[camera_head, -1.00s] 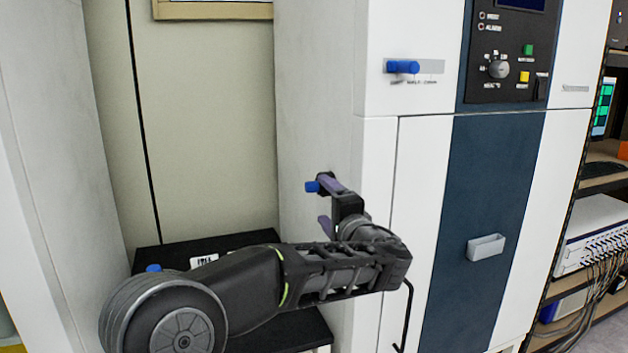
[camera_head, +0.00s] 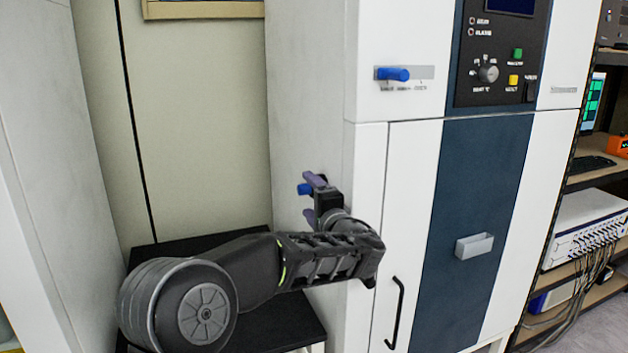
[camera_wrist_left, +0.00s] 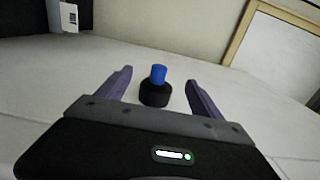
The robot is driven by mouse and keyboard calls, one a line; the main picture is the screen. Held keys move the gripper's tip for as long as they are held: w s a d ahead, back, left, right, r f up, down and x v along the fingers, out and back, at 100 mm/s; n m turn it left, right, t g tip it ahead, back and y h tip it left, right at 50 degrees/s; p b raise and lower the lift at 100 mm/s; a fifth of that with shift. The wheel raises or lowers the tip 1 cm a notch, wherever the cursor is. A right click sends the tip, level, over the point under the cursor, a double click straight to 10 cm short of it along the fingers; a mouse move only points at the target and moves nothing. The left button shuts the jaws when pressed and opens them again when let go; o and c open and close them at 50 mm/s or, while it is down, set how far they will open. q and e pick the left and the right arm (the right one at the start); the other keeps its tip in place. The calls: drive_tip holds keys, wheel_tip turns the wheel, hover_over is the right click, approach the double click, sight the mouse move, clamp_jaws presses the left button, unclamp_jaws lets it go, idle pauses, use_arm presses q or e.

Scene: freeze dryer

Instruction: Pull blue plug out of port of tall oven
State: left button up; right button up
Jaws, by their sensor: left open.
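The tall oven (camera_head: 308,90) is a white cabinet with a dark blue front stripe. The blue plug (camera_head: 304,189) sticks out from its left side wall. In the left wrist view the blue plug (camera_wrist_left: 158,74) stands in a round black port (camera_wrist_left: 155,94) on the pale wall. My left gripper (camera_head: 310,200) is at that side wall, open, with its purple fingers around the plug. In the left wrist view my left gripper (camera_wrist_left: 158,88) has one finger on each side of plug and port, with gaps visible. My right gripper is not in view.
A black table (camera_head: 285,325) stands below my left arm, left of the oven. The oven front has a blue knob (camera_head: 393,74), a control panel and a black door handle (camera_head: 396,312). Shelves with instruments and cables stand at the right.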

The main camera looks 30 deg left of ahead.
sight(305, 192)
use_arm(q)
drive_tip(key=shift+w+a+r+p, duration=0.25)
drive_tip(key=shift+w+a+p, duration=0.15)
drive_tip(key=shift+a, duration=0.2)
drive_tip(key=shift+w+a+f+b, duration=0.4)
drive_tip(key=shift+w+a+b, duration=0.15)
drive_tip(key=shift+a+b, duration=0.25)
drive_tip(key=shift+x, duration=1.1)
drive_tip(key=shift+r, duration=0.1)
drive_tip(key=shift+c, duration=0.3)
clamp_jaws()
